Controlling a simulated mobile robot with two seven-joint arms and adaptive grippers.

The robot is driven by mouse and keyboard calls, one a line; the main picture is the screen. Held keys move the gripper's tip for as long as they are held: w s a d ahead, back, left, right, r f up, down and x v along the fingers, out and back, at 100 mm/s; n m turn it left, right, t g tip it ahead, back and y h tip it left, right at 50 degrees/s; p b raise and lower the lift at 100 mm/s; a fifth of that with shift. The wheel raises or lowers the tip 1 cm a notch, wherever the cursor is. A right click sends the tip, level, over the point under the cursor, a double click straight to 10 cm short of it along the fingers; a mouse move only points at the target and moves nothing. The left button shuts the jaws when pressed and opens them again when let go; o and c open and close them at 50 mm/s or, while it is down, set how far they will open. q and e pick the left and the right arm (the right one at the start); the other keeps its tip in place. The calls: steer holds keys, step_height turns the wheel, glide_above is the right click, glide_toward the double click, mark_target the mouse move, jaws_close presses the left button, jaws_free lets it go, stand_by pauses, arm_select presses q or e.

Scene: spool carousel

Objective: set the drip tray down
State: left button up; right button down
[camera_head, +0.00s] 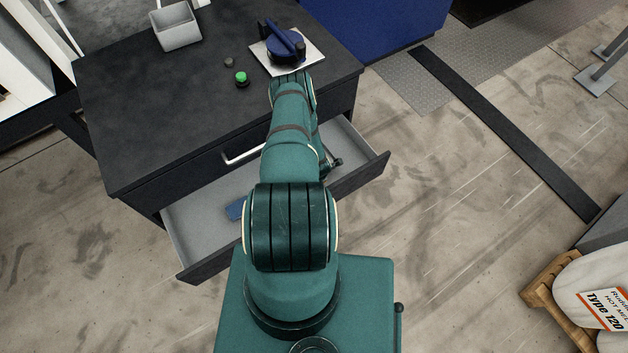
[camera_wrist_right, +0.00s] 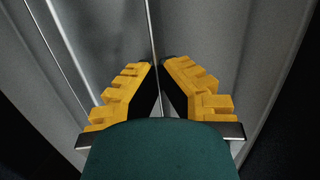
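I cannot pick out the drip tray for certain. A small light-grey open box (camera_head: 178,40) stands upright at the back left of the black cabinet top. In the right wrist view, my right gripper (camera_wrist_right: 160,62) has its yellow fingers angled inward, tips close together with a narrow gap. A thin line runs between them across grey surfaces (camera_wrist_right: 205,25); whether this is a gripped edge or a seam behind is unclear. In the head view, my green arm covers the middle. The right gripper cannot be made out clearly there. My left gripper is not in view.
The black cabinet (camera_head: 140,105) has an open drawer (camera_head: 195,225) with a small blue item (camera_head: 235,211) inside. A blue device (camera_head: 284,47) sits on a pale plate (camera_head: 313,58). A green button (camera_head: 241,76) is nearby. Floor at right is mostly clear.

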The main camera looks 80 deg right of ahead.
step_height(320, 180, down, 4)
steer(key=shift+f+b, duration=0.1)
steer(key=shift+b, duration=0.5)
steer(key=c, duration=1.1)
jaws_free()
steer(key=shift+c, duration=0.2)
steer(key=shift+a+r+p, duration=0.15)
steer(key=shift+r+p, duration=0.15)
steer(key=shift+r, duration=0.3)
steer(key=p+v, duration=0.3)
steer(key=v, duration=0.7)
steer(key=shift+a+r, duration=0.2)
steer(key=shift+r, duration=0.2)
